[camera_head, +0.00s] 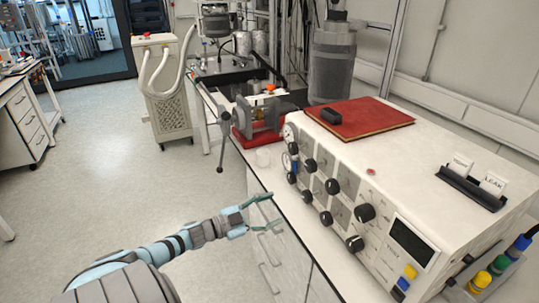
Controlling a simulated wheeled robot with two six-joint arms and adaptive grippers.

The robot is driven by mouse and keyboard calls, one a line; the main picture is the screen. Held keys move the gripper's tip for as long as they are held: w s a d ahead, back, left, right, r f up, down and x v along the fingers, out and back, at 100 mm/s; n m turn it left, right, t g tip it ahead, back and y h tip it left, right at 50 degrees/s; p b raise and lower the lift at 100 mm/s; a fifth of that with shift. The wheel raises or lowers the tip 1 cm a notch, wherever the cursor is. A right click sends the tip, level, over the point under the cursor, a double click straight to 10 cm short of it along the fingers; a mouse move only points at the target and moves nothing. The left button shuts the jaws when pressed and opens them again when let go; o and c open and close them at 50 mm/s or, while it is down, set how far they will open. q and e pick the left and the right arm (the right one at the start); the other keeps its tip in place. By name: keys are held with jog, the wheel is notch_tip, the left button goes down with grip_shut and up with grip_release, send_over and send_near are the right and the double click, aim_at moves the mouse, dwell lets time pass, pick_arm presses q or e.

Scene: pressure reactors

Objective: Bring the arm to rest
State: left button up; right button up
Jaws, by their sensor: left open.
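My left arm comes in from the lower left. Its gripper (266,213) is open and empty, its two greenish fingers spread, in front of the white drawer fronts below the bench top. In the picture it lies left of the white control box (376,208) with black knobs, a dial gauge and a dark display. I cannot tell the exact gap between fingers and drawers. My right gripper is not in view.
A red-based vise (262,119) stands on the bench behind the box. A red book (358,118) and a card holder (470,189) lie on the box. A wheeled white unit (164,92) stands behind. The floor (110,180) at left is clear.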

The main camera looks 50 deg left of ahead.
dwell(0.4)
pick_arm(q)
jog(key=s+a+f+n+g+y, duration=0.2)
jog(key=s+a+f+y, duration=0.15)
jog(key=f, duration=0.45)
jog(key=s+a+f+n+g+y, duration=0.25)
jog(key=a+f+y, duration=0.25)
jog(key=f, duration=0.3)
jog(key=s+d+f+n+g, duration=0.35)
jog(key=s+f+g, duration=0.25)
jog(key=s+f, duration=0.7)
jog(key=s+d+f+g, duration=0.1)
jog(key=s+d+f, duration=0.3)
jog(key=s+d, duration=0.2)
jog(key=s+d+f+n+g+h, duration=0.1)
jog(key=s+d+f, duration=0.4)
jog(key=d, duration=0.5)
jog(key=s+d+f+g+h, duration=0.1)
jog(key=s+d+f+g, duration=0.2)
jog(key=s+d, duration=0.5)
jog(key=shift+f, duration=0.7)
